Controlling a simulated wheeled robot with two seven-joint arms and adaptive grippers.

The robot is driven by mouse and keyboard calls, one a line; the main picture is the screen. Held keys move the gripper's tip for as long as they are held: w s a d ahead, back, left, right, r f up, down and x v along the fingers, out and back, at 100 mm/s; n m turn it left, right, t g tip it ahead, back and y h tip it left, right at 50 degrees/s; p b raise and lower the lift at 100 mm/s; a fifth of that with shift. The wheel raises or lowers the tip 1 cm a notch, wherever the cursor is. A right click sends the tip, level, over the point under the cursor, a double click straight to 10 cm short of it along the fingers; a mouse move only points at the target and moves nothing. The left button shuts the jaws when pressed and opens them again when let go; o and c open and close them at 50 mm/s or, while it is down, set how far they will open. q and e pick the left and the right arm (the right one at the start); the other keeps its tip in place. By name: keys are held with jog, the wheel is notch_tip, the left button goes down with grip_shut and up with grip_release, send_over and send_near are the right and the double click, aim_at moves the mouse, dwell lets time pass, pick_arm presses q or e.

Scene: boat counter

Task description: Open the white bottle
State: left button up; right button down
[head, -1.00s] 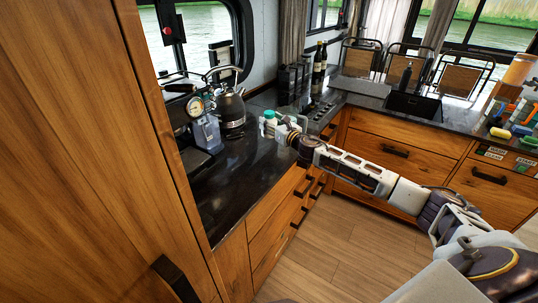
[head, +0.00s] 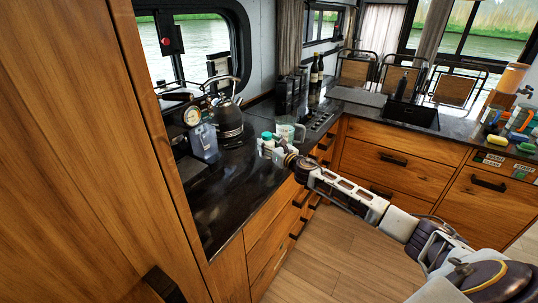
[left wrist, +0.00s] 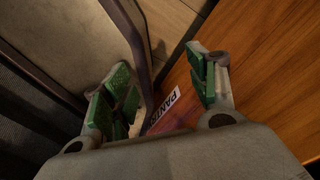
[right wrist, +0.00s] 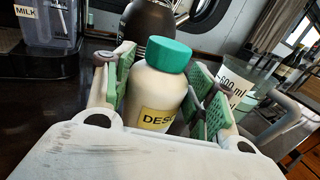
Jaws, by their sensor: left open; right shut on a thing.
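The white bottle (right wrist: 155,92) has a teal cap (right wrist: 168,55) that is on it, and a yellow label reading "DES…". In the right wrist view it stands upright, slightly tilted in the picture, between the green pads of my right gripper (right wrist: 166,84), which is shut on its body. The lower part of the bottle is hidden behind the gripper. In the head view my right gripper (head: 272,150) is at the dark counter's front edge, with the teal cap (head: 267,135) showing above it. My left gripper (left wrist: 160,88) is open and empty, seen only in the left wrist view, near a wooden panel.
A clear measuring jug (head: 291,131) stands close behind my right gripper. A dark kettle (head: 228,117) and a milk container (head: 204,142) stand to the left on the counter (head: 225,185). A tall wooden cabinet (head: 100,150) fills the left side. A "PANTRY" label (left wrist: 165,106) is near my left gripper.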

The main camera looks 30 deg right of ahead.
pick_arm(q)
jog(key=shift+w+a, duration=0.1)
jog(key=shift+w, duration=0.15)
pick_arm(e)
jog(key=shift+f, duration=0.1)
jog(key=shift+f, duration=0.85)
jog(key=shift+f+b, duration=0.45)
jog(key=shift+f, duration=0.6)
pick_arm(q)
jog(key=shift+s+a+f, duration=0.1)
jog(key=shift+a+f, duration=0.15)
jog(key=shift+a, duration=0.25)
jog(key=shift+s+a+f, duration=0.1)
jog(key=shift+a+f, duration=0.1)
jog(key=shift+a, duration=0.25)
